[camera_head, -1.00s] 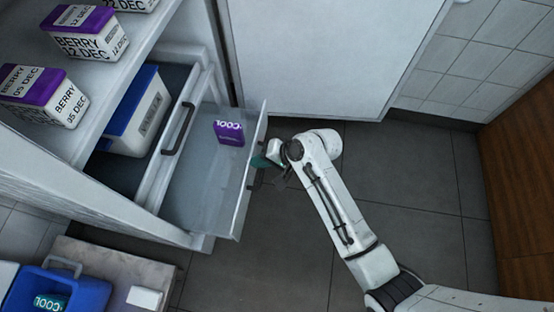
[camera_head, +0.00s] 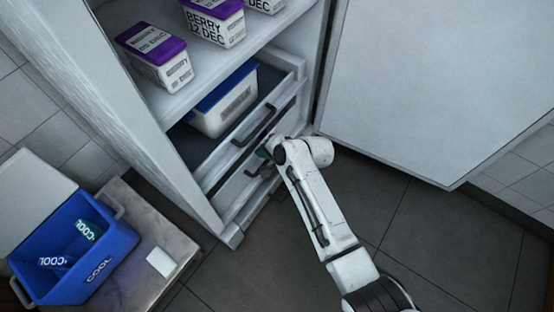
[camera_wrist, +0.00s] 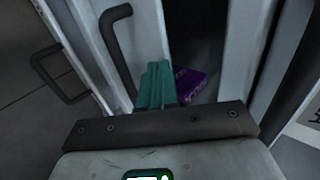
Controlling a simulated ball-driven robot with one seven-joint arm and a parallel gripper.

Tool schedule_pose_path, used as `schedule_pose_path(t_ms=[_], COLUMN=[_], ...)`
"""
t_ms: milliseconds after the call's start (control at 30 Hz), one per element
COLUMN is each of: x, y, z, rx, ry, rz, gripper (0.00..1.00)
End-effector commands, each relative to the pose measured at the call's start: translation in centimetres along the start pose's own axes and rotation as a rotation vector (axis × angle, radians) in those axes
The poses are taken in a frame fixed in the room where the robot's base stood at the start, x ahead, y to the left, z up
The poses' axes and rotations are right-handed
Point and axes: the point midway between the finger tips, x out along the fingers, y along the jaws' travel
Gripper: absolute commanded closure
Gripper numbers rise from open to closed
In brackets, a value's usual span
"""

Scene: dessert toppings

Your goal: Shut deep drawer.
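The deep drawer (camera_head: 240,188) is the lower drawer of the white freezer. In the head view its front is close to the freezer body, below the upper drawer. My gripper (camera_head: 266,153) is at this drawer's front by its handle, partly hidden by my wrist. In the wrist view my teal fingers (camera_wrist: 156,86) are together with nothing visible between them, beside a dark handle (camera_wrist: 117,45). A purple pack (camera_wrist: 190,84) shows in a dark gap beyond the fingers, so the drawer looks slightly open. The exact gap is hard to judge.
The upper drawer (camera_head: 270,118) holds a white tub with a blue lid (camera_head: 222,108). Purple-lidded berry tubs (camera_head: 154,56) stand on the shelf above. The freezer door (camera_head: 440,80) is open at right. A blue cool box (camera_head: 72,243) stands at lower left. The floor is clear.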

Motion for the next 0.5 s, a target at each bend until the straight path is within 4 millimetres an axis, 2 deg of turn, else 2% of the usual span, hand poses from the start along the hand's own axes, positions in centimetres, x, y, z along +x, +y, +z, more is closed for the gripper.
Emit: schedule_pose_path(t_ms=[200, 500], x=[1.6, 2.2], y=[-1.3, -2.0], z=[0.0, 0.0], rx=[-0.001, 0.0], ry=[0.0, 0.001], rz=[0.001, 0.0], gripper=[1.0, 1.0])
